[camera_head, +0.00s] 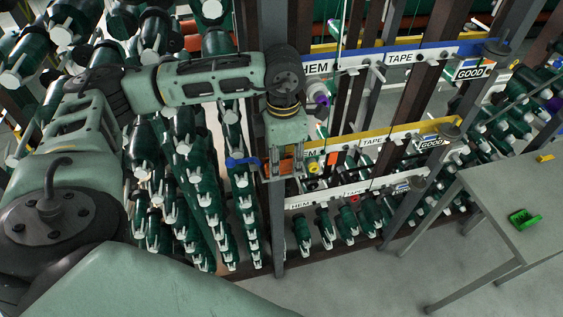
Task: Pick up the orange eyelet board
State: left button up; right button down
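My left arm reaches in from the left, and its gripper (288,150) points down in front of a rack post. A small orange piece (287,167), likely the orange eyelet board, shows right at the lower end of this gripper. The fingertips are small and partly hidden, so I cannot tell whether they are closed on it or only beside it. My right gripper is not in view.
Racks with labelled blue and yellow rails (394,133) stand behind the gripper, hung with several green-and-white tools. A blue piece (241,162) is just left of the gripper. A grey table (510,190) at right holds a green piece (525,218) and a yellow piece (545,158).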

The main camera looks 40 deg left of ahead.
pick_arm(q)
jog(key=shift+r, duration=0.1)
grip_shut()
jog(key=shift+r, duration=0.1)
dwell(0.4)
